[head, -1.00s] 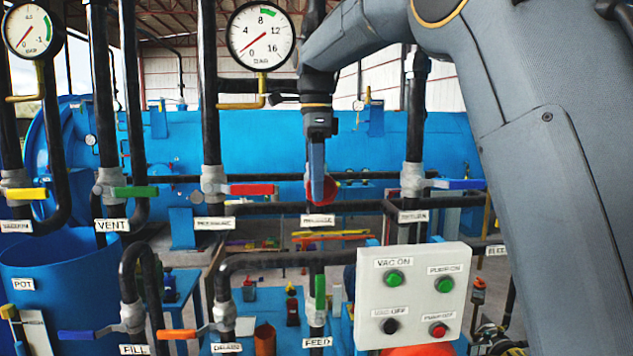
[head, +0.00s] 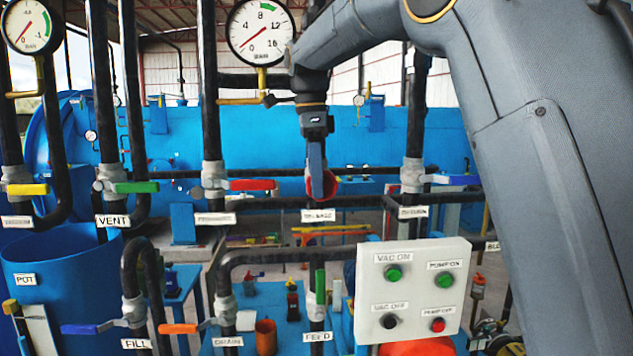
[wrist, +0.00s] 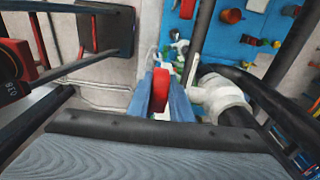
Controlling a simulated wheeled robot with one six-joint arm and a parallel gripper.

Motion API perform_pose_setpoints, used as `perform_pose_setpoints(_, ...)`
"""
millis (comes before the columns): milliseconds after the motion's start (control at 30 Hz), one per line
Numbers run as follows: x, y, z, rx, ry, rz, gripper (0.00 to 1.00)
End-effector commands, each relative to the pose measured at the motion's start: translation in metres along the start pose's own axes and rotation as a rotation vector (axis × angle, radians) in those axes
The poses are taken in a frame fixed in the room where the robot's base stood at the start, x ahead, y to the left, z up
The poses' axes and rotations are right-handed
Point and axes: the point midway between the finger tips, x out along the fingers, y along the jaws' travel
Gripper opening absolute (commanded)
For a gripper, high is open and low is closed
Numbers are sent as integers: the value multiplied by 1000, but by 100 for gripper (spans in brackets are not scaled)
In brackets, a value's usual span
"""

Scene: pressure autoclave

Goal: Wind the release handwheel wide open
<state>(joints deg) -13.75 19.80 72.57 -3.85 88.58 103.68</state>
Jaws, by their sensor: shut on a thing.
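The red release handwheel (head: 330,183) is on the dark pipework in the middle of the head view, just above a blurred label (head: 318,215). My gripper (head: 316,180) reaches down from above and is shut on its rim, hiding part of the wheel. In the wrist view, a red part of the wheel (wrist: 161,84) lies between the two blue fingers of my gripper (wrist: 160,97). The wheel's hub and how far it is turned cannot be made out.
A red lever (head: 253,184) is to the left of the wheel and a blue lever (head: 450,180) to the right. A white button panel (head: 411,330) stands in front, lower right. A pressure gauge (head: 260,33) is upper left. A pale valve body (wrist: 220,97) sits close right of my fingers.

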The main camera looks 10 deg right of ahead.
Motion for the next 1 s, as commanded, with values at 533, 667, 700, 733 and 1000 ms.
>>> perform_pose_setpoints(533, 7, 0, 6, -4, 460, -1, 0)
perform_pose_setpoints(667, 9, 0, 6, -4, 583, -1, 0)
perform_pose_setpoints(700, 10, 0, 6, -4, 619, -1, 0)
perform_pose_setpoints(733, 10, 0, 6, -3, 647, -2, 0)
perform_pose_setpoints(1000, 14, 0, 6, -2, 854, -3, 0)
